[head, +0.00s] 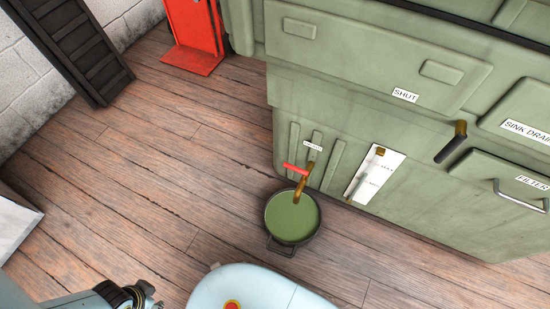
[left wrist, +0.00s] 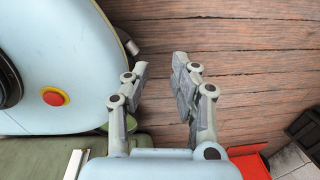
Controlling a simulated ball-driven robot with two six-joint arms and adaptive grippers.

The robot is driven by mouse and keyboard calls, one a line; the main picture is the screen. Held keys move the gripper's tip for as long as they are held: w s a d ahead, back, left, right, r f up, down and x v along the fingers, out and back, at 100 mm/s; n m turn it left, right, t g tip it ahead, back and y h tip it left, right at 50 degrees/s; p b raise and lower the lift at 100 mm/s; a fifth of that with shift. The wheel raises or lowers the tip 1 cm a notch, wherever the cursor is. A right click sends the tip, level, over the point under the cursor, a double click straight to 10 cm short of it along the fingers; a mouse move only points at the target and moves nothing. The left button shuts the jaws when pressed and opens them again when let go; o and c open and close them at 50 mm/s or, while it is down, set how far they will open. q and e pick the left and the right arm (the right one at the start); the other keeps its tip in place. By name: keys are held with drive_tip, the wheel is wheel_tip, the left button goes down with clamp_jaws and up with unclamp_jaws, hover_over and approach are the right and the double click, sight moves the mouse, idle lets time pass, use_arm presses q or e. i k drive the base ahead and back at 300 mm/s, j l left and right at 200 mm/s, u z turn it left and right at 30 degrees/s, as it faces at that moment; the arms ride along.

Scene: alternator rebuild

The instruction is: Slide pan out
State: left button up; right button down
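A round dark pan (head: 293,242) stands on the floor in the head view, filled with green liquid or with a green inside. A loop handle (head: 279,249) sticks out from its near side. It sits under a brass spout (head: 299,188) with a red lever (head: 295,169) at the foot of the green machine (head: 410,150). My left gripper (head: 152,293) is at the bottom left of the head view, well apart from the pan. In the left wrist view its fingers (left wrist: 160,72) are spread with nothing between them. My right gripper is out of view.
My pale blue base with a red button (head: 232,306) is just in front of the pan. A red stand (head: 194,40) and a dark ribbed ramp-like object (head: 72,45) are at the back left. The plank floor (head: 150,190) left of the pan is clear.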

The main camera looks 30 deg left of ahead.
sight(290, 225)
drive_tip(key=k+l, duration=0.15)
drive_tip(key=k, duration=0.3)
drive_tip(key=k+l, duration=0.2)
drive_tip(key=k, duration=0.25)
drive_tip(key=k+l, duration=0.15)
drive_tip(key=k, duration=0.25)
drive_tip(key=k+l, duration=0.2)
drive_tip(key=k, duration=0.25)
